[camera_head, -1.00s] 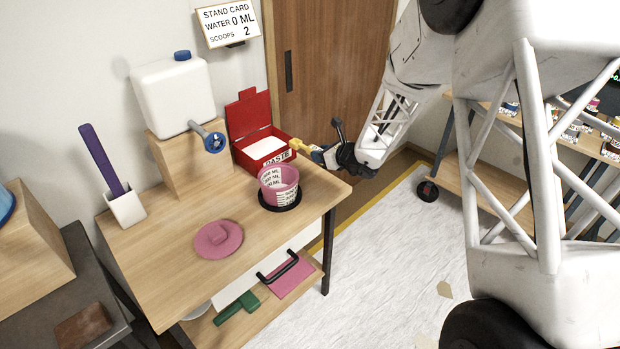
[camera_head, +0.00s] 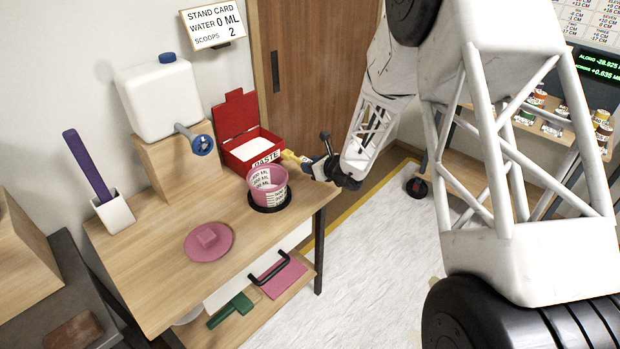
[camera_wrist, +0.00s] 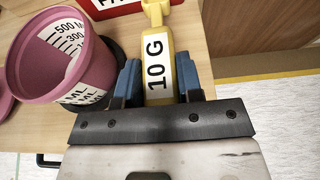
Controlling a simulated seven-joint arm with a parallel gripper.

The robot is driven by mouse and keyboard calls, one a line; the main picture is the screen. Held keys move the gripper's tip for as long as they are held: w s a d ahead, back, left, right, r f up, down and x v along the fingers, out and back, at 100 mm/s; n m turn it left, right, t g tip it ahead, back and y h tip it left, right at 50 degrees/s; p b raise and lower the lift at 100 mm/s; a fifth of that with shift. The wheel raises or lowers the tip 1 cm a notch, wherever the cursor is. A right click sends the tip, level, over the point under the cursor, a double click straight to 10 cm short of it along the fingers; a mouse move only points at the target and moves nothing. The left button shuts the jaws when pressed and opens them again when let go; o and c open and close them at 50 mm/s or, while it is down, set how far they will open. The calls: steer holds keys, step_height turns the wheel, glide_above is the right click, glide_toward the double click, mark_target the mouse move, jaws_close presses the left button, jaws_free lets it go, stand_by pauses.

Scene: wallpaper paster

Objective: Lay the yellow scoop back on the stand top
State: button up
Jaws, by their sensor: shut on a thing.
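The yellow scoop (camera_wrist: 156,50), with a "10 G" label, is held between the blue fingers of my gripper (camera_wrist: 160,82) in the wrist view. In the head view the scoop (camera_head: 291,156) shows as a small yellow piece at the tip of my gripper (camera_head: 311,165). It is by the right edge of the stand top (camera_head: 158,240), beside the red paste box. Its far end is cut off in the wrist view. Whether it touches the wood is unclear. The pink measuring cup (camera_head: 268,184) stands upright on a black round base, just left of my gripper.
The open red paste box (camera_head: 240,140) is at the stand's back right. A pink lid (camera_head: 209,242) lies at the front. A white tank (camera_head: 160,97) with a blue-knobbed tap and a holder (camera_head: 113,214) with a purple tool stand behind. Bare wood lies left of the lid.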

mark_target(311, 185)
steer(key=shift+f, duration=0.85)
steer(key=shift+f, duration=0.1)
steer(key=shift+f, duration=1.8)
steer(key=shift+f, duration=0.15)
steer(key=o, duration=0.9)
steer(key=shift+d+r, duration=0.1)
steer(key=shift+r, duration=0.15)
steer(key=shift+v, duration=5.9)
